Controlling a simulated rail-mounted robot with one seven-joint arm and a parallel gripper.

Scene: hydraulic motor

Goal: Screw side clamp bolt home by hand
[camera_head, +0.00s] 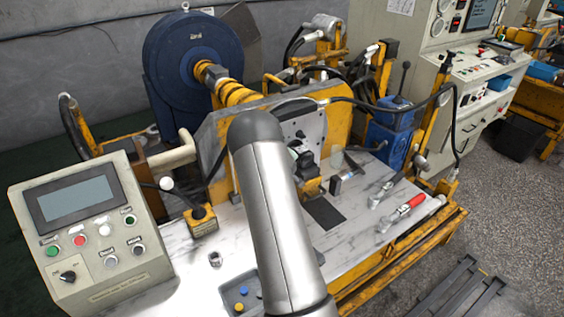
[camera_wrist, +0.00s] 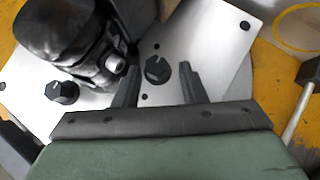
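In the wrist view, my gripper (camera_wrist: 157,80) is open, its two dark fingers apart. A black knob-headed bolt (camera_wrist: 157,70) on a light metal plate (camera_wrist: 212,35) shows between the fingertips, with gaps visible on both sides. A second black knob-headed bolt (camera_wrist: 62,92) stands at the left on a light plate. I cannot tell which of the two is the side clamp bolt, or how deep either sits. A dark motor body (camera_wrist: 65,30) with a bright round fitting lies left of the fingers. In the head view, my arm hides much of the plate (camera_head: 314,122).
A yellow frame (camera_wrist: 280,75) surrounds the plate, and a rod (camera_wrist: 298,120) with a dark block is at right. The marble-look bench (camera_head: 350,225) holds loose tools, including a red-handled one (camera_head: 405,212). A control box (camera_head: 85,225) stands at left.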

